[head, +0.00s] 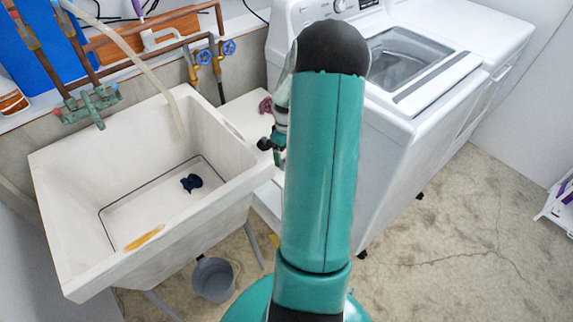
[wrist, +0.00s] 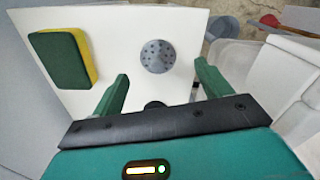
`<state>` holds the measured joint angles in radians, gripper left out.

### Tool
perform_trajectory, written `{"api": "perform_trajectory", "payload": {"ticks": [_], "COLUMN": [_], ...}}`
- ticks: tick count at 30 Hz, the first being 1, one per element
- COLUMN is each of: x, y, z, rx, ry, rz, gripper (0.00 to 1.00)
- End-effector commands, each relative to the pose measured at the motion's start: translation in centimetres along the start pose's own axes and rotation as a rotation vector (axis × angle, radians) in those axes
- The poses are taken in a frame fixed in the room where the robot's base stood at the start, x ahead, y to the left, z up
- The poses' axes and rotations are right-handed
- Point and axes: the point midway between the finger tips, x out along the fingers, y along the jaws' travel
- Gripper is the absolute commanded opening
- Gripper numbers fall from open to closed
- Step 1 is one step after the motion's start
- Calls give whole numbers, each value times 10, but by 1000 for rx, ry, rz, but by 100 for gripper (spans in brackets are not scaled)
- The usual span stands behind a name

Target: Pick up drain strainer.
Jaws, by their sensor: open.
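The drain strainer (wrist: 157,56) is a round grey disc with several small dark holes. In the wrist view it lies on a white surface (wrist: 110,80), ahead of my gripper and roughly between the lines of its two fingers. My gripper (wrist: 160,85) is open, with green fingers apart and nothing between them. The strainer is beyond the fingertips and not touched. In the head view my arm covers much of the middle, and part of my gripper (head: 274,143) shows beside the sink's right edge. I cannot make out the strainer there.
A green and yellow sponge (wrist: 62,58) lies left of the strainer. In the head view a white utility sink (head: 90,155) holds a dark blue item (head: 191,182) and a yellowish one (head: 145,237). A grey bucket (head: 213,279) stands below. A white washer (head: 400,110) stands right.

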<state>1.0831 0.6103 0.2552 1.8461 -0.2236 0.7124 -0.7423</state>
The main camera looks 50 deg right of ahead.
Motion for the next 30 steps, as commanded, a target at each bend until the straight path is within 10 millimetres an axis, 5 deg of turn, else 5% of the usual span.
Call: {"api": "perform_trajectory", "payload": {"ticks": [9, 18, 26, 30], "x": [44, 51, 50, 50], "y": [4, 4, 4, 4], "z": [0, 0, 0, 0], "rx": [0, 0, 0, 0], "ry": [-1, 0, 0, 0], "rz": [-3, 0, 0, 0], "gripper": [77, 77, 30, 29]}}
